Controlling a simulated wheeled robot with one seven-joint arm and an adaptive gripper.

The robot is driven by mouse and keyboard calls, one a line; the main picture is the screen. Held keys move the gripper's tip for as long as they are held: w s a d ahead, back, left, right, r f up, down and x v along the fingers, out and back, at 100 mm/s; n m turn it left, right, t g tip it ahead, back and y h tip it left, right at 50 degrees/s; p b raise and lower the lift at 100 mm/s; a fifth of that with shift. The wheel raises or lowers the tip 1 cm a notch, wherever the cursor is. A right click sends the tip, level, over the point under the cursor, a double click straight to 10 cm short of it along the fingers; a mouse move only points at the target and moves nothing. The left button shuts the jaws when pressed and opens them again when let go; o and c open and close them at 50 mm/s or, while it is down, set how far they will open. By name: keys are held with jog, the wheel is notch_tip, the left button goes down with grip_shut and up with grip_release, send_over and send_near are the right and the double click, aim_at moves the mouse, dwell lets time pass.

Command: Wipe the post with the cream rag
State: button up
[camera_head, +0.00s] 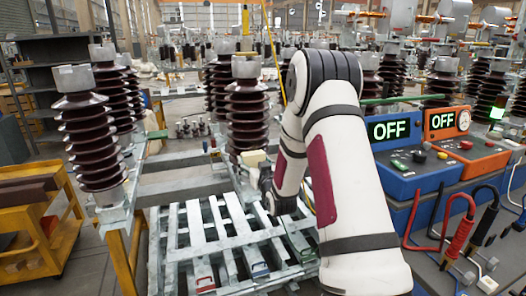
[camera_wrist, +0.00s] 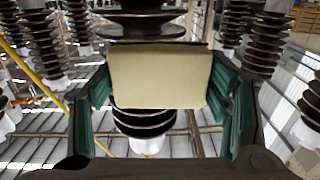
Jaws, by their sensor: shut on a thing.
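The cream rag (camera_wrist: 160,80) looks like a folded, pale block and fills the middle of the wrist view. My gripper (camera_wrist: 162,92) is shut on it, with a green-padded finger at each side. The rag also shows in the head view (camera_head: 254,158), in front of the lower part of a dark brown ribbed post (camera_head: 247,112) with a grey cap. That post shows behind the rag in the wrist view (camera_wrist: 146,121), its middle hidden by the rag. I cannot tell whether rag and post touch. My arm hides part of my gripper in the head view.
Another ribbed post (camera_head: 92,135) stands at left on the metal frame. Slatted grey metal racks (camera_head: 225,235) lie below my gripper. Blue (camera_head: 408,165) and orange (camera_head: 468,150) boxes reading OFF, with cables, stand at right. A yellow cart (camera_head: 42,225) is at far left.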

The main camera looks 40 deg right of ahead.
aim_at(255, 148)
jog(key=shift+f, duration=0.15)
jog(key=shift+w+b, duration=0.3)
jog(key=shift+w, duration=0.25)
jog(key=shift+b+x, duration=0.95)
jog(key=shift+x, duration=1.45)
jog(key=shift+b+x, duration=0.7)
jog(key=shift+x, duration=0.3)
jog(key=shift+d, duration=0.15)
jog(key=shift+s+d, duration=0.35)
jog(key=shift+d, duration=0.55)
jog(key=shift+s+d, duration=0.3)
jog(key=shift+d, duration=0.55)
jog(key=shift+s+d+b, duration=0.2)
jog(key=shift+s+d, duration=0.05)
jog(key=shift+d, duration=0.7)
jog(key=shift+s+d+b, duration=0.2)
jog(key=shift+d, duration=0.75)
jog(key=shift+a, duration=0.15)
